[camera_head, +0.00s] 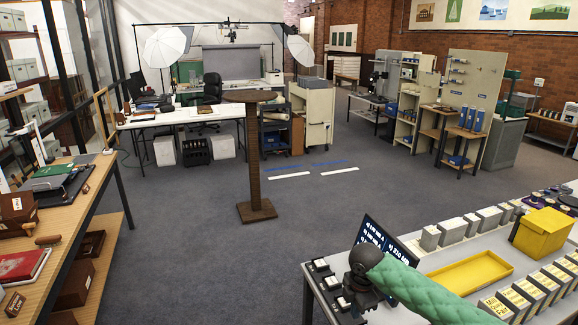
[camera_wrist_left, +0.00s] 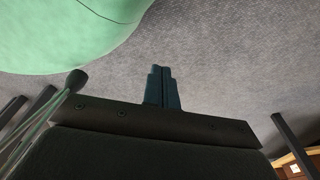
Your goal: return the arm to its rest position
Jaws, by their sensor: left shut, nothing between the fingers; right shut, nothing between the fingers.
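My right arm comes in from the lower right of the head view, in a green padded sleeve. Its dark gripper end (camera_head: 360,278) is above the near left corner of the grey table (camera_head: 410,312), and its fingers are hard to make out. It is shut and holds nothing that I can see. In the left wrist view, the fingers of my left gripper (camera_wrist_left: 162,88) are shut together and empty, with grey carpet beyond them. My left gripper does not show in the head view.
A yellow tray (camera_head: 468,274), a yellow box (camera_head: 541,234) and rows of small boxes stand on the grey table.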

